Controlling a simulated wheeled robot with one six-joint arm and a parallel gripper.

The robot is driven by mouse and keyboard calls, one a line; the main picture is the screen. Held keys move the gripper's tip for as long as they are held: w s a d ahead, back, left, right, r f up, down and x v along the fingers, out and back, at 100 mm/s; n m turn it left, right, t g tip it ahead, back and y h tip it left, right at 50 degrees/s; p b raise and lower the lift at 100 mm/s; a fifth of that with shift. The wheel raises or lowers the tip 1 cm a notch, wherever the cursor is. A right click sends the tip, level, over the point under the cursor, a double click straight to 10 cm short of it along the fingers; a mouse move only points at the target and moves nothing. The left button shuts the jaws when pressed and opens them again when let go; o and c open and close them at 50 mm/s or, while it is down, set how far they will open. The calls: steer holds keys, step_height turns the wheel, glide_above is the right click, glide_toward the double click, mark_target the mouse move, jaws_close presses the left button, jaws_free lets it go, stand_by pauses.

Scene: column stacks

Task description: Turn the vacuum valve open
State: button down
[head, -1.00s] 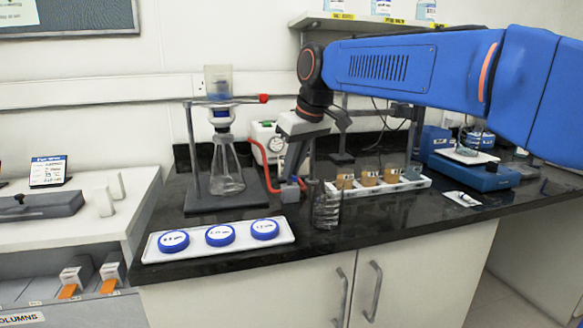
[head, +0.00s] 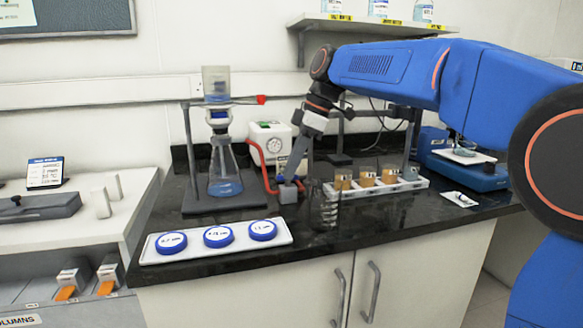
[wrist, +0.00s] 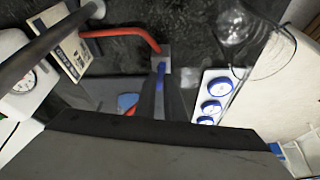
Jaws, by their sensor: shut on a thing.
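The vacuum valve is a small grey block (head: 287,194) on the bench, joined to red tubing (head: 266,172). Its blue handle (wrist: 161,70) shows between my fingertips in the wrist view. My gripper (head: 291,177) reaches down from above, and its jaws (wrist: 160,88) are shut on that handle. In the head view the fingers hide most of the handle, so its exact angle is hard to tell. The filter flask (head: 225,170) stands on the dark stand to the left, with blue liquid at its bottom. A white vacuum pump with a gauge (head: 270,143) stands behind the valve.
A white tray with blue-lidded dishes (head: 218,240) lies at the front left. A clear coiled glass item (head: 326,212) stands close right of the valve. A white rack with amber jars (head: 375,186) is further right. The stand rod (wrist: 45,45) crosses the wrist view.

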steer(key=shift+w+n+g, duration=0.15)
steer(key=shift+n+g, duration=0.25)
steer(key=shift+n, duration=0.7)
steer(key=c, duration=1.8)
jaws_free()
steer(key=shift+c, duration=0.2)
steer(key=shift+r, duration=0.1)
steer(key=v, duration=1.7)
steer(key=shift+r, duration=0.2)
